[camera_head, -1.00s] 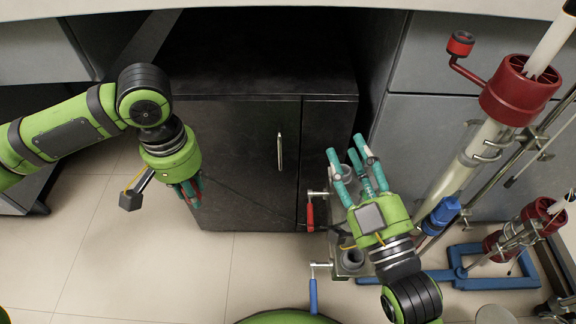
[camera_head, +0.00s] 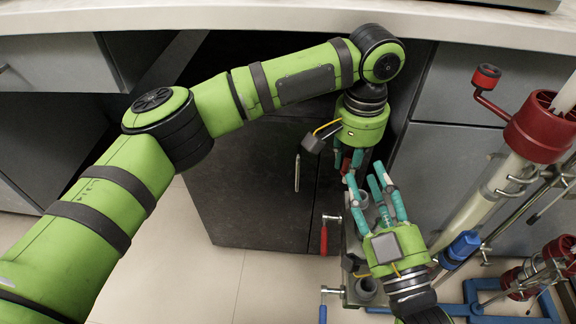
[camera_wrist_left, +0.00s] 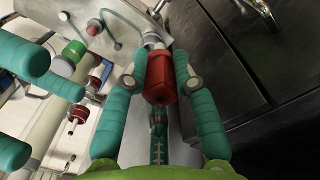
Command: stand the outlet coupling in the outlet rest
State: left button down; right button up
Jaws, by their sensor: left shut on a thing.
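My left gripper (camera_head: 350,170) reaches down from above and is shut on a red cylindrical piece, probably the outlet coupling (camera_head: 347,164). In the left wrist view the red coupling (camera_wrist_left: 160,78) sits between the turquoise fingers (camera_wrist_left: 158,88), with a pale narrow end pointing away. My right gripper (camera_head: 368,182) is open and empty just below and right of the left one, its fingertips pointing up. A grey round cup (camera_head: 366,289) sits on a metal stand behind the right hand. Whether it is the outlet rest I cannot tell; the stand is partly hidden.
Red-collared glass columns (camera_head: 541,128) stand at the right on a blue frame (camera_head: 480,308). A red-handled clamp (camera_head: 324,238) is on the stand's left side. The dark cabinet (camera_head: 250,195) is behind. The two hands are very close. Floor (camera_head: 200,280) at lower left is free.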

pick_arm(q)
jog(key=shift+w+d+r+m, duration=0.2)
jog(key=shift+d+m, duration=0.15)
jog(key=shift+d, duration=0.4)
jog(key=shift+w+d+r+m, duration=0.2)
jog(key=shift+d+m, duration=0.2)
jog(key=shift+d, duration=0.3)
jog(key=shift+w+d+r+m, duration=0.2)
jog(key=shift+d+m, duration=0.15)
jog(key=shift+d, duration=0.4)
jog(key=shift+f, duration=2.95)
jog(key=shift+f, duration=1.55)
jog(key=c, duration=0.9)
grip_release()
notch_tip(320, 180, up, 12)
jog(key=shift+f, duration=0.1)
